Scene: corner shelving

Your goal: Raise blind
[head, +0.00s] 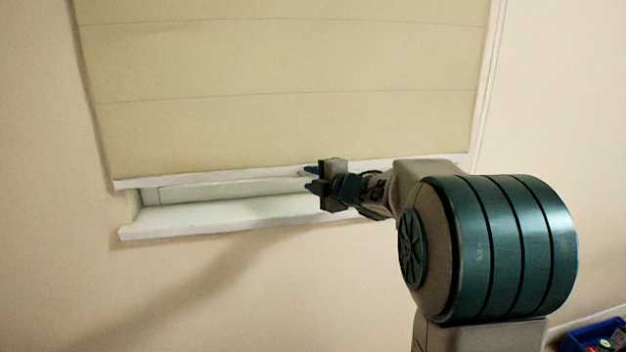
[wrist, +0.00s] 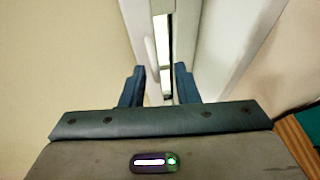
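A pale olive blind (head: 285,90) hangs over the window in the head view, with faint horizontal seams. Its white bottom rail (head: 200,178) sits a little above the white window sill (head: 215,217), leaving a narrow gap. My gripper (head: 312,178) is at this rail, right of its middle. In the wrist view my gripper (wrist: 160,78) has its two dark blue fingers apart. The rail (wrist: 140,30) and the gap beside it run between and beyond the fingers. Whether a finger touches the rail I cannot tell.
Beige wall (head: 50,240) surrounds the window. A thin cord or trim line (head: 485,90) runs down the blind's right side. A blue crate (head: 590,336) with small items stands at the lower right. The space below the sill at left looks clear.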

